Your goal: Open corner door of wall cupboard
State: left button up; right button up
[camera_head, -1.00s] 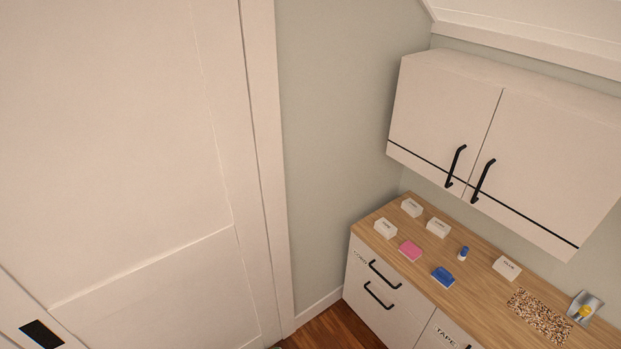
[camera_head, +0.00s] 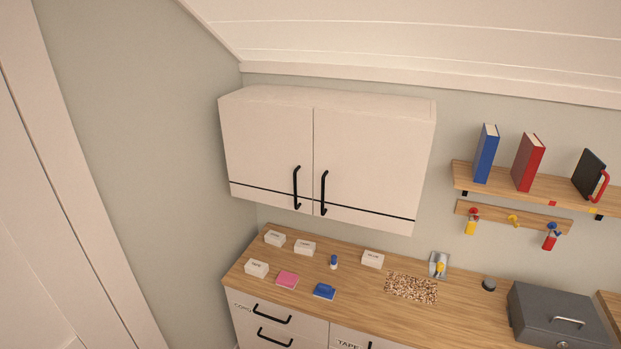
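The white wall cupboard (camera_head: 326,96) hangs on the back wall under the sloping ceiling. It has two doors, both shut. The left door (camera_head: 262,150), on the side of the room corner, has a black upright bar handle (camera_head: 297,188) at its lower right. The right door (camera_head: 372,165) has a matching handle (camera_head: 323,193) at its lower left. The two handles stand close together on either side of the middle seam. A thin black line runs across both doors near the bottom. Neither of my grippers is in view.
A wooden counter (camera_head: 345,310) with drawers below stands under the cupboard. It holds white boxes (camera_head: 256,269), a pink block (camera_head: 287,280), a blue block (camera_head: 324,292) and a grey metal box (camera_head: 560,318). At right is a shelf with books (camera_head: 486,153). Space before the doors looks clear.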

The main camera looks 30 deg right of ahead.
aim_at(269, 146)
jog(key=z, duration=0.6)
jog(key=i, duration=1.15)
jog(key=u, duration=0.55)
